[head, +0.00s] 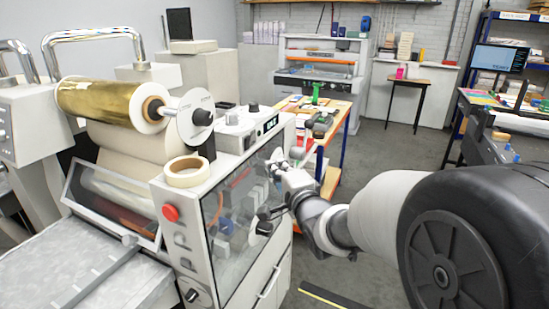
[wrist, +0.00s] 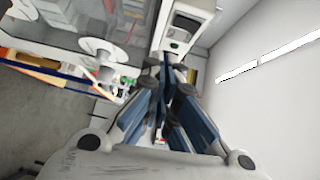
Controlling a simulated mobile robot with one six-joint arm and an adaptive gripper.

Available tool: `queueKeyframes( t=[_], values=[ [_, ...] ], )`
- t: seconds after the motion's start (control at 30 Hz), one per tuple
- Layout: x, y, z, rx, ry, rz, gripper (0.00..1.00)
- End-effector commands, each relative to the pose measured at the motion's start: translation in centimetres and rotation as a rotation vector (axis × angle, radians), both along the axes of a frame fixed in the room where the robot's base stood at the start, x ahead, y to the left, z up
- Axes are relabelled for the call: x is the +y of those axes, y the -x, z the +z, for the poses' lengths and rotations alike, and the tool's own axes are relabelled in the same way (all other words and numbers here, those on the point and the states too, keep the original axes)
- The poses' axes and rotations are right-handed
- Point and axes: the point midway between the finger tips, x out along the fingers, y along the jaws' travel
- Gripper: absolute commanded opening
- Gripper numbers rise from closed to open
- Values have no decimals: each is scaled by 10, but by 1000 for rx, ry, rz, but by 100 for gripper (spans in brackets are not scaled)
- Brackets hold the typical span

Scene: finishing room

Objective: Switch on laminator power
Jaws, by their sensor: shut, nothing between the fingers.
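The laminator (head: 180,235) is the large pale machine at the left of the head view, with a gold film roll on top. A round red button (head: 170,213) and a dark knob (head: 192,296) sit on its front end panel. A control box with a small lit display (head: 271,124) is on top at its right end. I cannot tell which control is the power switch. My gripper (head: 279,163) is beside the laminator's right side, small and partly unclear there. In the wrist view my gripper (wrist: 168,66) is shut and empty, its dark blue fingers together.
A wooden-topped bench (head: 335,112) with small items stands behind the laminator. Another machine (head: 318,65) is at the back wall. A desk with a monitor (head: 500,58) is at the right. Grey floor (head: 395,150) is open between them. A tape roll (head: 187,171) rests on the laminator.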

Motion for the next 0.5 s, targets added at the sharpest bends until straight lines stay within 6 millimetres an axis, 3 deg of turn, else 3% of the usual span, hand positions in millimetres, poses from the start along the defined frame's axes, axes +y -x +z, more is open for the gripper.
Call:
queueKeyframes(
  t=[0.2,0.5],
  values=[
    [-16,32,-2,-1,1,-2,0],
    [-21,42,-4,-1,1,-2,0]
  ],
)
